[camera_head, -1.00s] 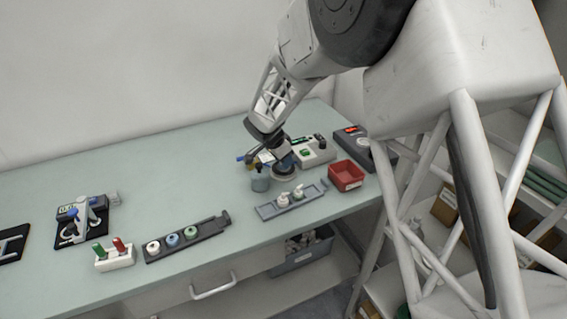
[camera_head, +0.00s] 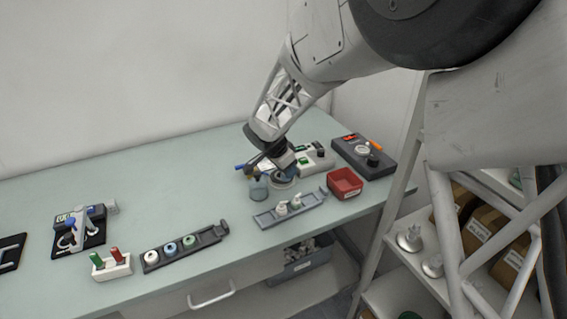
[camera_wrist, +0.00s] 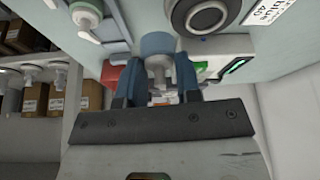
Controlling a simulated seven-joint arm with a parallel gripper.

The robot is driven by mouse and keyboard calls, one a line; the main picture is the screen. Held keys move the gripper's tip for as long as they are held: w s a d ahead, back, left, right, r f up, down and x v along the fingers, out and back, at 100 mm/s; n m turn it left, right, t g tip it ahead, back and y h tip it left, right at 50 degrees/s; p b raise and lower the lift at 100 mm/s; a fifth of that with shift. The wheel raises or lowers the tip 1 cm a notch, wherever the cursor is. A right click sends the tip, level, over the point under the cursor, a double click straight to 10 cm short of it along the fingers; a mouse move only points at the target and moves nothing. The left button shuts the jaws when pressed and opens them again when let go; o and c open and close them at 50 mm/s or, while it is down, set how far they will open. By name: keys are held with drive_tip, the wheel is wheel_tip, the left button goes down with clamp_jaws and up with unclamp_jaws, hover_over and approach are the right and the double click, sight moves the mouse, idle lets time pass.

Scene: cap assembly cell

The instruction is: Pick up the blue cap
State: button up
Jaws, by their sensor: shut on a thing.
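The blue cap (camera_wrist: 157,44), a short blue-grey cylinder with a paler stem, shows between the fingertips in the wrist view. My gripper (camera_wrist: 160,75) is shut on it, with one blue finger on each side of the stem. In the head view my gripper (camera_head: 272,170) is low over the back right of the bench, by the round grey fixture (camera_head: 284,181). The cap cannot be made out clearly there. Whether it touches anything below cannot be told.
A grey rack (camera_head: 268,219) with two white pump tops stands in front of my gripper. A red bin (camera_head: 345,183) and a white box with green parts (camera_head: 316,162) are to the right. A bluish jar (camera_head: 259,190) stands close left.

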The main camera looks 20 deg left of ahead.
drive_tip(key=s+d, duration=0.5)
drive_tip(key=s, duration=0.3)
drive_tip(key=shift+s+d+r, duration=0.15)
drive_tip(key=shift+d+r, duration=0.05)
drive_tip(key=shift+r, duration=0.25)
idle(0.4)
drive_tip(key=s+a+r+m+g+h, duration=0.1)
drive_tip(key=s+a+m, duration=0.3)
drive_tip(key=a, duration=0.3)
drive_tip(key=shift+s+r, duration=0.35)
drive_tip(key=shift+s, duration=0.1)
drive_tip(key=shift+f, duration=0.15)
drive_tip(key=shift+f, duration=3.2)
drive_tip(key=shift+f, duration=0.7)
